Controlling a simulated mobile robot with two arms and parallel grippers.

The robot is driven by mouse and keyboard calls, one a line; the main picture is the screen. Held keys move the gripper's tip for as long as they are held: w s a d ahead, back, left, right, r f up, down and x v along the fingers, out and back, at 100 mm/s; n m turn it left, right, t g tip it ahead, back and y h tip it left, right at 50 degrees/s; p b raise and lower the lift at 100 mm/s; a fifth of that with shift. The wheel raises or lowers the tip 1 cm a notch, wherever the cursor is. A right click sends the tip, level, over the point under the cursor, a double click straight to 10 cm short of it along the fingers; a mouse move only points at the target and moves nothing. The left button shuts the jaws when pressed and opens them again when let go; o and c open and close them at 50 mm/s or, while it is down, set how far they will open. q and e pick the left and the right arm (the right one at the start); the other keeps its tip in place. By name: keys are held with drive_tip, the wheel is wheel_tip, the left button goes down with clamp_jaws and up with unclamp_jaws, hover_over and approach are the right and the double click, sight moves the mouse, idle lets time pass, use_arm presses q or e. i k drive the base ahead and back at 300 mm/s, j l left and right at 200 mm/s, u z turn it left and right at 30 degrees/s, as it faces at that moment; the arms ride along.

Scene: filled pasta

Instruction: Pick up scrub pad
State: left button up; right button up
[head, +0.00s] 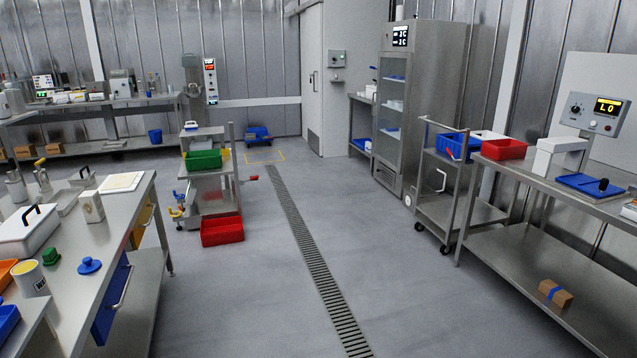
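No scrub pad can be told for certain. A small green block (50,256) with some yellow at its base lies on the steel table at the left and looks most like one. A blue round piece with a knob (89,265) lies to the right of it on the same table. Neither of my grippers is in view, and nothing is seen touching these things.
The left steel table (112,222) also holds a white lidded box (27,235) and a yellow-rimmed tin (30,279). A red bin (222,231) sits on the floor by a cart. A steel bench (530,179) stands right. The middle floor is clear.

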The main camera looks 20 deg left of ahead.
sight(50, 256)
drive_tip(key=i+j+u, duration=0.25)
drive_tip(key=i+u, duration=0.15)
drive_tip(key=i, duration=0.15)
drive_tip(key=i+u, duration=0.4)
drive_tip(key=i, duration=0.15)
drive_tip(key=i+u, duration=0.4)
drive_tip(key=i, duration=0.2)
drive_tip(key=i+l+u, duration=0.15)
drive_tip(key=i+u, duration=0.35)
drive_tip(key=i+l+u, duration=0.45)
drive_tip(key=i, duration=0.15)
drive_tip(key=i+l+u, duration=0.5)
drive_tip(key=k+j, duration=0.05)
drive_tip(key=j, duration=0.05)
